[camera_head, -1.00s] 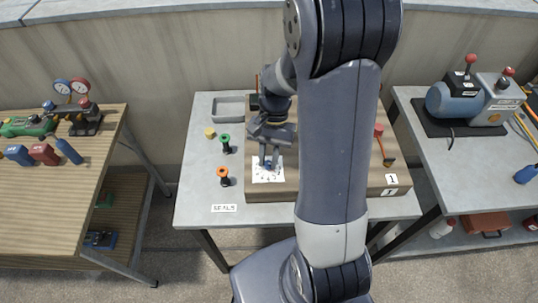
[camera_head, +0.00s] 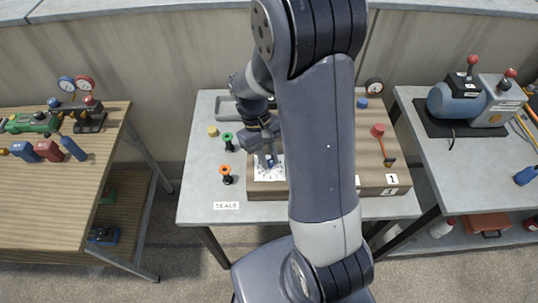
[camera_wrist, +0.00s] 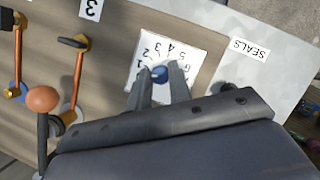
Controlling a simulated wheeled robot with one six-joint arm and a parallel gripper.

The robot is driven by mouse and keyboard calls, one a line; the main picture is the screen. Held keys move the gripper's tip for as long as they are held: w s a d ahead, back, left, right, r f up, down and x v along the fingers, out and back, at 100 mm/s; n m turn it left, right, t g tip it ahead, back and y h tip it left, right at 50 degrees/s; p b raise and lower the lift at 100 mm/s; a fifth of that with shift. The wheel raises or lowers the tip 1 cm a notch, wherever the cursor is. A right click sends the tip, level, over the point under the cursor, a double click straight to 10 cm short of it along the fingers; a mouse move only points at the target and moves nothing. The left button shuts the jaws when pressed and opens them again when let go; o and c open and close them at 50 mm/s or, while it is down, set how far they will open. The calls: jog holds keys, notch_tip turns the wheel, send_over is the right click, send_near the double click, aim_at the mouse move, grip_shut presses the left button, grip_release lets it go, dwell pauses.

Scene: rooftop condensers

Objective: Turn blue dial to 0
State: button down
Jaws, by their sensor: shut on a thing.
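The blue dial (camera_wrist: 159,73) sits on a white numbered card (camera_wrist: 183,48) on the wooden panel. My gripper (camera_wrist: 160,82) is shut on the dial, with one finger on each side of it in the wrist view. In the head view my gripper (camera_head: 268,163) points down at the white card (camera_head: 269,174) near the panel's front left. Digits such as 2, 3, 4 and 5 show on the card. The dial's pointer and the 0 mark cannot be made out, and the fingers hide part of the card.
On the grey table left of the panel stand a green-topped spool (camera_head: 228,141), an orange-topped spool (camera_head: 226,174), a yellow block (camera_head: 212,131) and a grey tray (camera_head: 228,107). A red-knobbed lever (camera_head: 378,131) is at right.

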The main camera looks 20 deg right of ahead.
jog(key=shift+a+n+h, duration=0.1)
jog(key=shift+n+h, duration=0.2)
jog(key=shift+n, duration=0.6)
jog(key=shift+t, duration=0.3)
jog(key=c, duration=1.3)
grip_release()
jog(key=v, duration=1)
jog(key=shift+w+r, duration=0.2)
jog(key=shift+r, duration=0.15)
jog(key=shift+a, duration=0.1)
